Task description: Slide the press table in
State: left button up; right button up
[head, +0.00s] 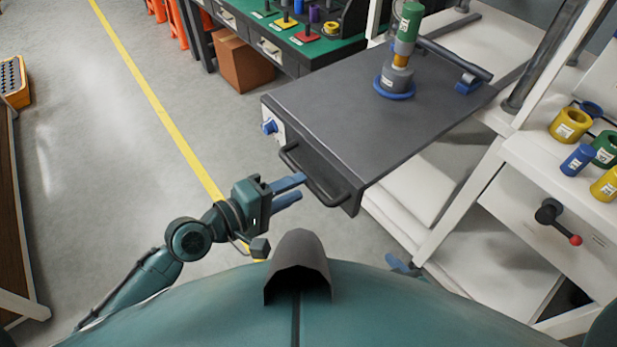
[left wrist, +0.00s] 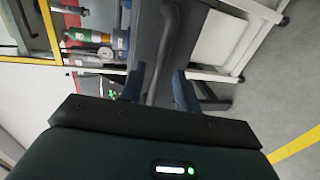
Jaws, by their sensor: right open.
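The press table (head: 340,100) is a dark grey slab sticking out from a white frame, with a black bar handle (head: 318,183) on its front edge. A stack of a green, a yellow and a grey part (head: 397,75) stands on it on a blue ring. My left gripper (head: 298,189) is at the handle, fingers apart. In the left wrist view the handle bar (left wrist: 168,45) runs between the open fingers (left wrist: 158,88), with no clear contact. My right gripper (head: 403,266) shows only as blue fingertips below the table, mostly hidden by my body.
A white bench (head: 545,160) at the right holds yellow, green and blue rings and cylinders, with a red-knobbed lever (head: 560,225) on its front. A green-topped workbench (head: 285,45) stands behind, a cardboard box (head: 240,62) beneath it.

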aim_at(306, 184)
pick_arm(q)
jog(key=shift+x, duration=2.15)
grip_shut()
